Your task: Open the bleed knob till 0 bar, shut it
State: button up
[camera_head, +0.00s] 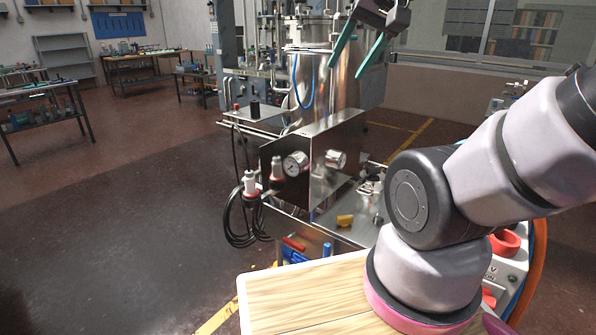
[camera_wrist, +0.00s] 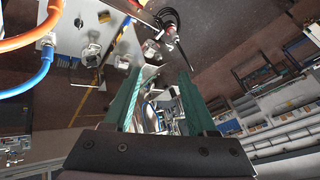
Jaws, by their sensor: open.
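A black knob (camera_head: 254,109) stands on a small shelf at the vessel's left, beside a smaller red-topped one (camera_head: 236,107). I cannot tell which part is the bleed knob. My gripper (camera_head: 348,66), with green fingers, is open and empty, high in front of the steel vessel (camera_head: 325,85) and apart from the knobs. The wrist view shows both fingers (camera_wrist: 161,71) spread with nothing between them.
White-and-red fittings (camera_head: 250,184) with black hoses hang at the panel's left. A yellow piece (camera_head: 345,221) lies on the lower metal deck. A wooden top (camera_head: 290,297) is in front, below my arm. The floor at left is clear; workbenches stand far back.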

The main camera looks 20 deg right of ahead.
jog(key=w+d+f+m+g, duration=0.2)
jog(key=w+f+m, duration=0.3)
jog(key=w, duration=0.9)
jog(key=m+g+h, duration=0.2)
jog(key=m+g, duration=0.3)
jog(key=m, duration=0.5)
send_over(345, 216)
notch_tip(345, 216, down, 41)
notch_tip(345, 216, down, 11)
jog(key=shift+s+f, duration=0.1)
jog(key=shift+f, duration=0.05)
grip_shut()
